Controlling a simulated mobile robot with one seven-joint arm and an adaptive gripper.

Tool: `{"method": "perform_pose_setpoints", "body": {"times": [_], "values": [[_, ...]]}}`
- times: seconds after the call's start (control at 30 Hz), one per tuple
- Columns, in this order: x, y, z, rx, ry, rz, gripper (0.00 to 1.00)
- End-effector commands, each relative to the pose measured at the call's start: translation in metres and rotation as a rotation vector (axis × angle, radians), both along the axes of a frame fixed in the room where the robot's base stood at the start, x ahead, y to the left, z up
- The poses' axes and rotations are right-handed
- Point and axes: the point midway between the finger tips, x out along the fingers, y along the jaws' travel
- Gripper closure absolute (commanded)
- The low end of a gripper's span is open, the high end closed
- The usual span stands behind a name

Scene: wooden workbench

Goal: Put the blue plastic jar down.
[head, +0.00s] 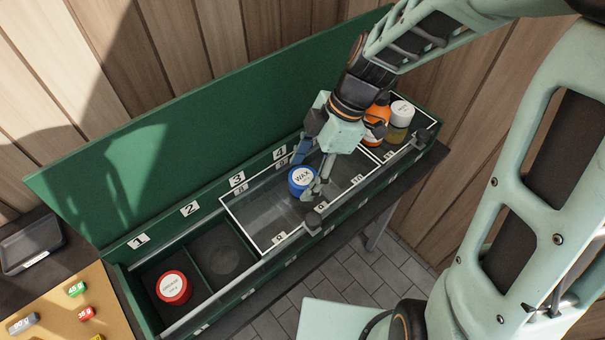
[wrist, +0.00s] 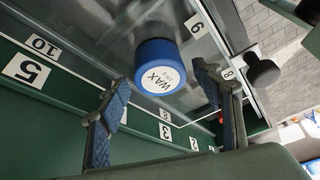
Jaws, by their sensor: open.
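The blue plastic jar (head: 301,183) has a white WAX label on top. It stands upright in the white-outlined middle part of the green case (head: 146,248); I cannot tell whether it rests on a clear cover or on the compartment floor. My gripper (head: 311,172) is open, with its fingers close around the jar in the head view. In the wrist view the jar (wrist: 156,60) shows beyond and between the two spread fingertips (wrist: 165,84), with no clear contact.
A red jar (head: 173,288) sits in compartment 1; compartment 2 (head: 222,256) looks empty. An orange bottle (head: 377,122) and a white-capped bottle (head: 400,116) stand at the right end. The raised green lid (head: 100,165) runs behind. Black latch knobs (wrist: 262,70) line the front edge.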

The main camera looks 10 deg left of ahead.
Motion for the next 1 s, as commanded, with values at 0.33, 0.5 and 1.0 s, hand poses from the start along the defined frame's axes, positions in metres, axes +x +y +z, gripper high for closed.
{"method": "perform_pose_setpoints", "body": {"times": [0.33, 0.5, 1.0], "values": [[0.013, -0.027, 0.071, -0.001, -0.005, -0.003, 0.40], [0.016, -0.035, 0.092, -0.001, -0.003, -0.002, 0.40], [0.017, -0.038, 0.099, -0.001, 0.000, -0.001, 0.40]]}}
